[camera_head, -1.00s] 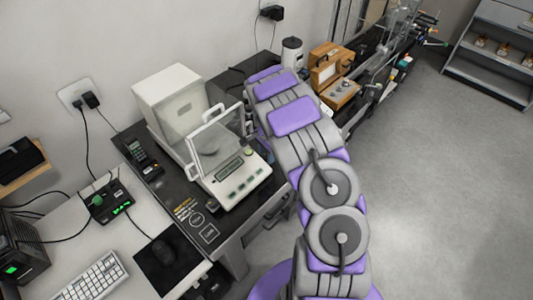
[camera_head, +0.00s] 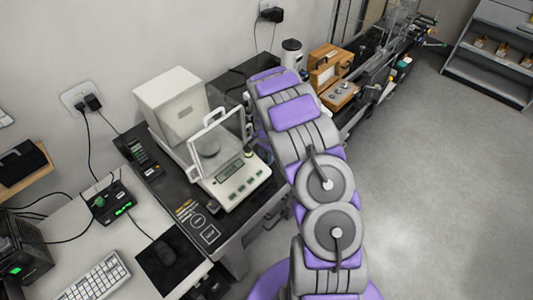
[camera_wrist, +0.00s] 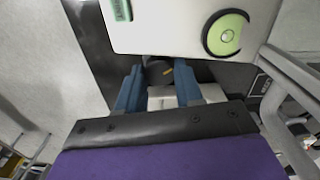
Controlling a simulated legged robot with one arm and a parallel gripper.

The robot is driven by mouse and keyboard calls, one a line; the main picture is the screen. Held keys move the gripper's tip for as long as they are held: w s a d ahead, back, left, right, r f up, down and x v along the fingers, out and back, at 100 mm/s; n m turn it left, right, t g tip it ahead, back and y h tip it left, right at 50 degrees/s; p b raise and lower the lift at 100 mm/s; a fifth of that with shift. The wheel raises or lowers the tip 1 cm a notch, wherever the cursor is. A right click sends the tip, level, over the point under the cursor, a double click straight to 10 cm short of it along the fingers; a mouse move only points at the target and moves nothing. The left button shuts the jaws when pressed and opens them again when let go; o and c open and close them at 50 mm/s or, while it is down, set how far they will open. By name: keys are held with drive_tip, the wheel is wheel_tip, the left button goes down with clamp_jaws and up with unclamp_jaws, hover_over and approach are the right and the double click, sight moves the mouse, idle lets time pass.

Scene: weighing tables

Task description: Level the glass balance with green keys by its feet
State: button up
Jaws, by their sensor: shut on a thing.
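The glass balance (camera_head: 236,184) with green keys stands on the dark table, its glass draft shield (camera_head: 219,141) in front of a white box-like housing. In the wrist view, the balance's pale body (camera_wrist: 165,27) fills the top, with a green key (camera_wrist: 121,9) and a round green bubble level (camera_wrist: 228,34). I cannot clearly tell where the bubble sits. In the head view my arm hides the gripper.
A keypad device (camera_head: 142,155), a mouse (camera_head: 165,252) and a keyboard (camera_head: 98,283) lie left of the balance. A wooden case (camera_head: 326,68) and a white canister (camera_head: 291,54) stand behind. The floor (camera_head: 430,180) to the right is clear.

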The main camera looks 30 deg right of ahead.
sight(266, 157)
drive_tip(key=shift+w, duration=0.1)
drive_tip(key=o, duration=0.8)
drive_tip(key=shift+c, duration=0.2)
drive_tip(key=shift+r, duration=0.1)
wheel_tip(266, 157, up, 17)
drive_tip(key=p, duration=0.2)
